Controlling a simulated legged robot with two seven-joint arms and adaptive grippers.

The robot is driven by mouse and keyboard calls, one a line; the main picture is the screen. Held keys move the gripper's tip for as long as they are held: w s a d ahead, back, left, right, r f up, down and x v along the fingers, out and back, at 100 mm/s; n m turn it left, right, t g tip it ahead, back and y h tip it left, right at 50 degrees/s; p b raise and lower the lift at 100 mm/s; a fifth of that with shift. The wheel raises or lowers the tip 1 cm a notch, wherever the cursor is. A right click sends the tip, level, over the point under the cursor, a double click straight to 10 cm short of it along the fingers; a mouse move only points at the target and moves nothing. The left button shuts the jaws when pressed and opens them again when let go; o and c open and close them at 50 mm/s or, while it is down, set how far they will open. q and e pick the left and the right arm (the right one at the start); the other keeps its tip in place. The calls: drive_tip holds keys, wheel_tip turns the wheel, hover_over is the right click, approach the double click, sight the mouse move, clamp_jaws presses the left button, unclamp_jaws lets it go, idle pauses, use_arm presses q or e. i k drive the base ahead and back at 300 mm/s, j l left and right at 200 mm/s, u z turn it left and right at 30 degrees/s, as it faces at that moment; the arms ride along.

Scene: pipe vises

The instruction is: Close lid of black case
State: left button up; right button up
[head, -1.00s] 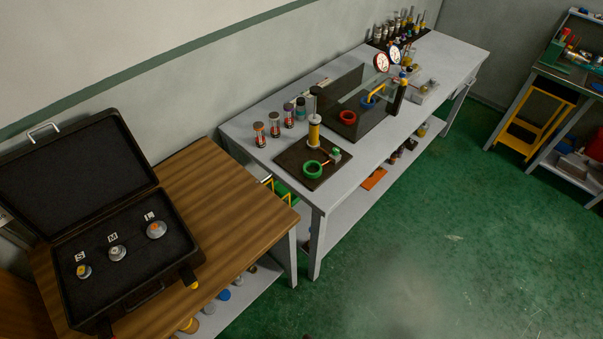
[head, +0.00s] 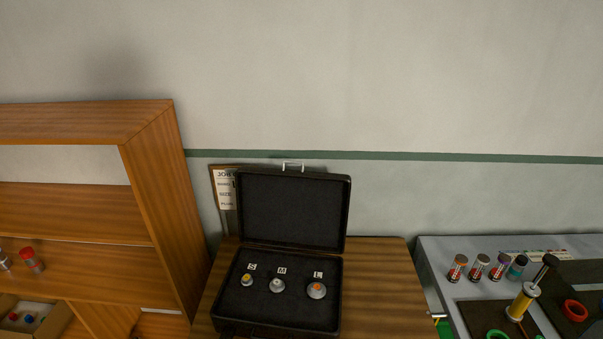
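The black case (head: 278,310) stands open on a wooden table, in the lower middle of the head view. Inside the base, three round silver pieces sit in dark foam beside labels S, M and L; the L piece (head: 317,291) is the largest. The case's front edge is at the bottom of the picture and partly cut off. Neither of my grippers is in view.
A wooden shelf unit (head: 166,200) stands close on the left. A job sheet board (head: 222,190) leans behind the lid. The wooden table (head: 379,290) has bare room right of the case. A grey workbench (head: 440,262) with cans and tools stands further right.

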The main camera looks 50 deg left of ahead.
sight(288, 209)
drive_tip(key=k+u, duration=0.2)
drive_tip(key=u, duration=1.35)
drive_tip(key=k+l+z, duration=0.15)
